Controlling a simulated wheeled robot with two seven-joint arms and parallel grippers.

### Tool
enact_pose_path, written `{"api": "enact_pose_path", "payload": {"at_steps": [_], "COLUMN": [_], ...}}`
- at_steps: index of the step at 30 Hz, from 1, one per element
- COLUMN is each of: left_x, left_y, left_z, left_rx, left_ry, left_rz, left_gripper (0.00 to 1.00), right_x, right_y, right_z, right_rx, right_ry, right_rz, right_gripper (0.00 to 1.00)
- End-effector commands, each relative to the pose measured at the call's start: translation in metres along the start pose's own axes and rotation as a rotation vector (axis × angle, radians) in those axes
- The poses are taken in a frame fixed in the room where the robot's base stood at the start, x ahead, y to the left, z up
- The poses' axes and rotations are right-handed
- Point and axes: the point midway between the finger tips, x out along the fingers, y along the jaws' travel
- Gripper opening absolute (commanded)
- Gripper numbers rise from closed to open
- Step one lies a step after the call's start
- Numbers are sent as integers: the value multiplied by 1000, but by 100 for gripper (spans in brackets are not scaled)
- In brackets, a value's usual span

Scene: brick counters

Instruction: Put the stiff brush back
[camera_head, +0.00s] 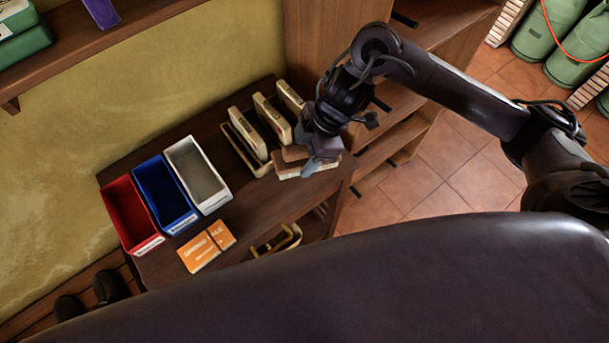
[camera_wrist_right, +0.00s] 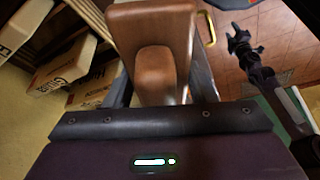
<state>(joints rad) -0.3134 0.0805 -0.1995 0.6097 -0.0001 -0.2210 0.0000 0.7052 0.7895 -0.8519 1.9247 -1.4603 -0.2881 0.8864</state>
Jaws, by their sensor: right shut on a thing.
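The bristles are hidden there, and I cannot tell whether the brush touches the table. A dark arm end (camera_wrist_right: 242,45), which looks like my left gripper, shows small over the floor in the wrist view; its jaws are unclear.
Upright cream blocks stand in a rack (camera_head: 240,152) beside the brush. Red (camera_head: 128,212), blue (camera_head: 165,192) and grey-white (camera_head: 200,172) bins stand left, with orange cards (camera_head: 206,246) in front. A shelf unit (camera_head: 335,40) rises close behind my right gripper.

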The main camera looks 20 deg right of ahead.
Motion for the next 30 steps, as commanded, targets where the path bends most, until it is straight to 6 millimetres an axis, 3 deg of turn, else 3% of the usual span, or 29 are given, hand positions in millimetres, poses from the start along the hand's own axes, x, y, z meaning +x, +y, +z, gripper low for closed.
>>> {"api": "enact_pose_path", "payload": {"at_steps": [1, 4, 12, 18, 30], "left_x": [8, 6, 6, 6, 7], "left_y": [0, 0, -3, -3, -2], "left_z": [1, -2, -28, -24, -16], "left_rx": [0, 1, 1, 1, 1], "left_ry": [-1, 4, 42, 35, 23], "left_rz": [0, 0, -4, -3, -2], "left_gripper": [44, 44, 44, 44, 44], "right_x": [18, 34, 59, 86, 95], "right_y": [-2, -1, 0, 0, 1], "right_z": [6, 14, 24, 36, 40], "right_rx": [6, 4, 2, 3, 0], "right_ry": [3, 0, 0, 0, 0], "right_rz": [-7, -3, 0, -1, 1], "right_gripper": [29, 29, 29, 29, 29]}}
